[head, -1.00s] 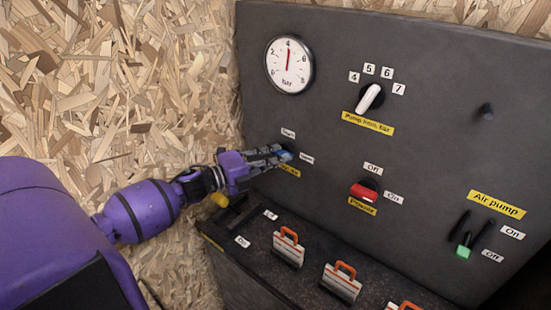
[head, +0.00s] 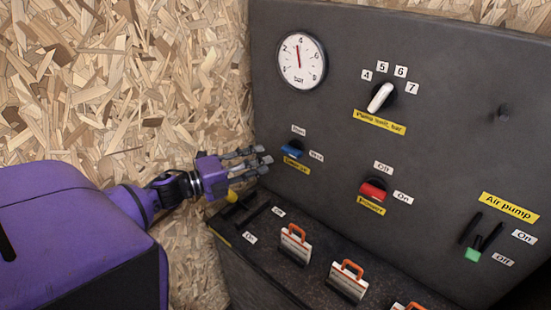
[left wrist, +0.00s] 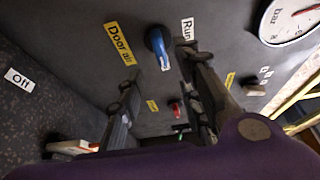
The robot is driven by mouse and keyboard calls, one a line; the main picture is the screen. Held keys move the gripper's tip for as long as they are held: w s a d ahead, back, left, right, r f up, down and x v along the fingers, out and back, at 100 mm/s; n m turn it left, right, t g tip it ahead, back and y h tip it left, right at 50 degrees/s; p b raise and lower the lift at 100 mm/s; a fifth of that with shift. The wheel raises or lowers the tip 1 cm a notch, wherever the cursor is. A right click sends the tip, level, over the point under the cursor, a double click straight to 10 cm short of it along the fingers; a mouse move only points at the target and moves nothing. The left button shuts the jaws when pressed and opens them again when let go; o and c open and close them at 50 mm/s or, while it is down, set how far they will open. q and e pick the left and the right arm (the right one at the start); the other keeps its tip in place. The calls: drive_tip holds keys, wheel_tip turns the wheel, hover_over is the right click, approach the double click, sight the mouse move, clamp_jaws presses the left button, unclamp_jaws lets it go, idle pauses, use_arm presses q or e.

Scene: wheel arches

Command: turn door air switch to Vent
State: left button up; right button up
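The door air switch is a blue knob (head: 292,151) on the grey panel, with a Run label (head: 298,130) above, a Vent label (head: 316,156) to its right and a yellow Door air label (head: 296,169) below. Its handle lies roughly level, in line with Vent. The blue knob (left wrist: 158,43) also shows in the left wrist view, beyond the fingers. My left gripper (head: 263,157) is open and empty, left of the knob and apart from it. Its spread fingers (left wrist: 158,80) frame the lower wrist view. My right gripper is not in view.
A gauge (head: 302,60), a white pump limit knob (head: 380,97), a red knob (head: 373,190) and an air pump switch (head: 473,254) are on the panel. Orange-handled plates (head: 296,242) stand on the ledge below. A chipboard wall (head: 110,80) is at left.

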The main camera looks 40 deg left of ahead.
use_arm(q)
drive_tip(key=v, duration=0.3)
drive_tip(key=shift+s+a, duration=0.1)
drive_tip(key=shift+s, duration=0.15)
drive_tip(key=s+d+f+n+g+y, duration=0.1)
drive_tip(key=s+d+f+n+y, duration=0.25)
drive_tip(key=s+f+n, duration=0.5)
drive_tip(key=s+d+f+n+y, duration=0.25)
drive_tip(key=f+n+y, duration=0.2)
drive_tip(key=f, duration=0.65)
drive_tip(key=s+d+f+n+g, duration=0.3)
drive_tip(key=s+d+f+n, duration=0.2)
drive_tip(key=s+d, duration=0.3)
drive_tip(key=s+d+f+n+g+p, duration=0.1)
drive_tip(key=s+d+f+n+g, duration=0.2)
drive_tip(key=s+d+f+n, duration=0.2)
drive_tip(key=s+d+f, duration=0.2)
drive_tip(key=s+d, duration=0.1)
drive_tip(key=d, duration=0.1)
drive_tip(key=shift+s+p, duration=0.15)
drive_tip(key=shift+p, duration=0.15)
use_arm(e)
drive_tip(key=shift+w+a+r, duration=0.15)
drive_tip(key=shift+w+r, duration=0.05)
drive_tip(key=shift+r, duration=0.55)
